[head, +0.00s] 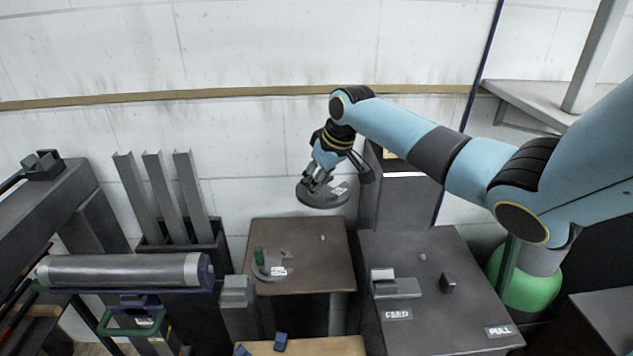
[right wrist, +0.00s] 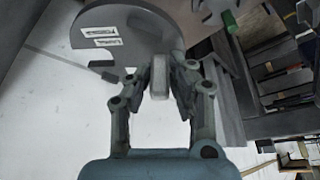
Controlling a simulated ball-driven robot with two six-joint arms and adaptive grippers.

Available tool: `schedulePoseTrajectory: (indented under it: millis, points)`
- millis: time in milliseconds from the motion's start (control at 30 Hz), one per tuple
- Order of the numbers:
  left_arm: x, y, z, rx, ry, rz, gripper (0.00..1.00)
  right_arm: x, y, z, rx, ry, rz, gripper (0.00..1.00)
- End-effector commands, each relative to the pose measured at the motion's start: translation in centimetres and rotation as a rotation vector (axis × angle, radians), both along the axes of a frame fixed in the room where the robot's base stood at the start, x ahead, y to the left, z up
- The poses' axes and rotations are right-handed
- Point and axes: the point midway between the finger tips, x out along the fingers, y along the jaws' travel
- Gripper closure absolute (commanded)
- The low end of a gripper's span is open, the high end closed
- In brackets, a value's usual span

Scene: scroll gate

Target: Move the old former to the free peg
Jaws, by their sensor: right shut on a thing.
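My right gripper (head: 318,178) is shut on a grey disc-shaped former (head: 312,197) and holds it in the air above the back of the brown table. In the right wrist view the gripper (right wrist: 160,80) pinches a grey tab of this former (right wrist: 140,30), which bears two white labels. A second grey former (head: 262,270) with a green post and a white label lies on the brown table (head: 305,285). A small light peg (head: 323,237) stands bare near that table's back right. My left gripper is not in view.
A dark table (head: 450,320) at the right bears blocks, a small knob (head: 422,257) and signs. A silver roller (head: 120,270) and a rack of upright channels (head: 165,200) stand at the left. The wall is close behind the held former.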

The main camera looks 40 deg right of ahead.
Motion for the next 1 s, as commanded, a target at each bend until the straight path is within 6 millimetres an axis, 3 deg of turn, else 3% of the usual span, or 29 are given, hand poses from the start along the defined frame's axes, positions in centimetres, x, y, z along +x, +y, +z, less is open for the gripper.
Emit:
schedulePoseTrajectory:
  millis: [167, 500, 1000]
  points:
    - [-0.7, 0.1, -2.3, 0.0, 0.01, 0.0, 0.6, 0.2, 0.0, -2.1, -0.001, -0.004, 0.001, 1.0]
    - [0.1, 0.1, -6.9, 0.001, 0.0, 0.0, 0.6, 0.1, 0.0, -6.9, -0.001, -0.001, 0.001, 1.0]
    - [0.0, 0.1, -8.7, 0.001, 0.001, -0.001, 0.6, 0.1, 0.0, -8.7, -0.001, -0.001, 0.001, 1.0]
